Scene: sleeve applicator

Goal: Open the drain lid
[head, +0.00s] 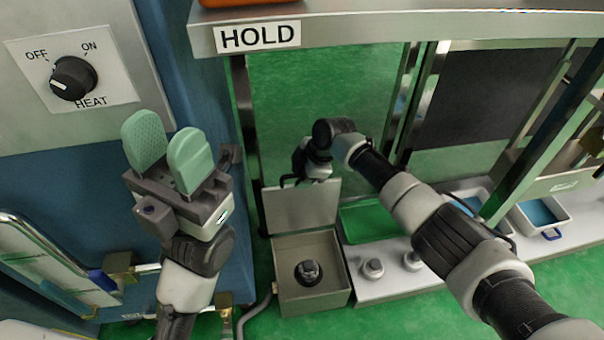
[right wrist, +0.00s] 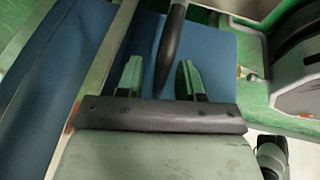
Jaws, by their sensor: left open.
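The drain box (head: 312,298) is a grey open-topped box on the floor, with a round black fitting (head: 308,272) inside. A flat grey panel, apparently the drain lid (head: 300,212), stands raised at its back edge, leaving the box uncovered. My right gripper (head: 308,178) is at the lid's top edge; its fingers are mostly hidden in the head view. In the right wrist view its green fingers (right wrist: 160,80) are apart, with a dark tapered rod (right wrist: 172,45) showing between them. I cannot tell whether they touch the lid. My left gripper (head: 170,160) is open and empty, upright before the blue cabinet.
A HEAT knob (head: 73,78) is on the grey panel at upper left. A metal shelf marked HOLD (head: 350,28) crosses the top. Right of the box is a pale ledge (head: 385,285) with round knobs, and white trays (head: 540,215) stand further right. Metal posts rise behind.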

